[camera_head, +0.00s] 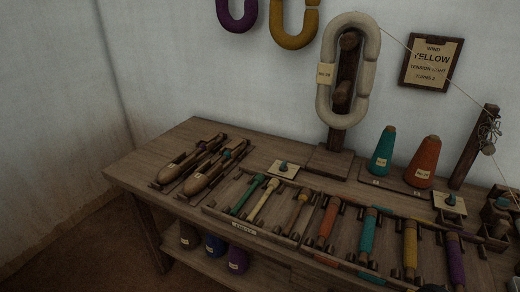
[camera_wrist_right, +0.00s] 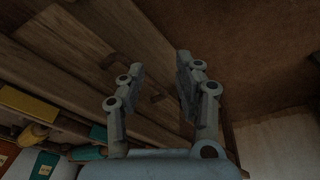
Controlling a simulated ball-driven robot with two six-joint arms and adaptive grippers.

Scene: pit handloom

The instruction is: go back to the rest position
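My right gripper (camera_wrist_right: 160,72) shows in the right wrist view with its two fingers apart and nothing between them. Dark wooden boards of the bench (camera_wrist_right: 60,50) lie behind the fingers, and brown floor (camera_wrist_right: 240,40) shows to their right. In the head view neither gripper can be made out clearly; a small dark shape at the bottom edge is too cut off to tell. My left gripper is in neither view.
The wooden bench (camera_head: 150,172) holds two shuttles (camera_head: 187,165), a rack of several coloured bobbins (camera_head: 328,221), a teal cone (camera_head: 383,151), an orange cone (camera_head: 422,162) and a cream skein (camera_head: 324,100) on a stand. A post (camera_head: 473,147) stands right. Floor at left is clear.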

